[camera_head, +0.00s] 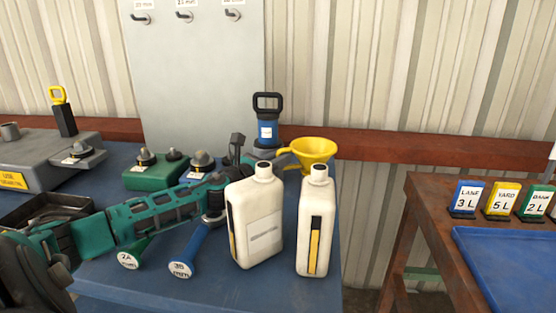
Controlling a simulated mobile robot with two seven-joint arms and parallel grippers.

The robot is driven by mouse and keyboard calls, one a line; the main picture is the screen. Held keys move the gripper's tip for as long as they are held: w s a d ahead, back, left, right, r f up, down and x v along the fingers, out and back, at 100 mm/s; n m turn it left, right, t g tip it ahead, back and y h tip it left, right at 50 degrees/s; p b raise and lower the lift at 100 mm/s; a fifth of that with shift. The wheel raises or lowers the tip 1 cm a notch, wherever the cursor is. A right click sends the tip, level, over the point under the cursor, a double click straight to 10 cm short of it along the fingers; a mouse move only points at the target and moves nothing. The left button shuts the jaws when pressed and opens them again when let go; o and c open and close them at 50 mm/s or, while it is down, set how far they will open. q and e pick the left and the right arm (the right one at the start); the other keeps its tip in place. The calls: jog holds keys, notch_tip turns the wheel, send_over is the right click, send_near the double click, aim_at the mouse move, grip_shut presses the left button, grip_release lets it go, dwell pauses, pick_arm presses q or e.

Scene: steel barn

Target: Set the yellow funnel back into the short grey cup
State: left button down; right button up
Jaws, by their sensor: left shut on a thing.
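The yellow funnel (314,148) is at the far right of the blue table, behind the two white jugs. It looks upright, wide mouth up, with its handle toward the left; its spout is hidden behind the right jug. My left gripper (279,154) is shut on the funnel at its handle side, partly hidden by the left jug. My right gripper is not in view.
The left white jug (258,220) and right white jug (316,222) stand close in front. A blue canister with a black handle (267,126) stands behind my gripper. Blue and green measuring tools (185,252) lie in front of my arm. A brown table with a blue tray (500,262) is at right.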

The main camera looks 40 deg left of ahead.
pick_arm(q)
jog(key=c, duration=1)
grip_release()
jog(key=shift+a, duration=0.1)
jog(key=shift+s, duration=0.1)
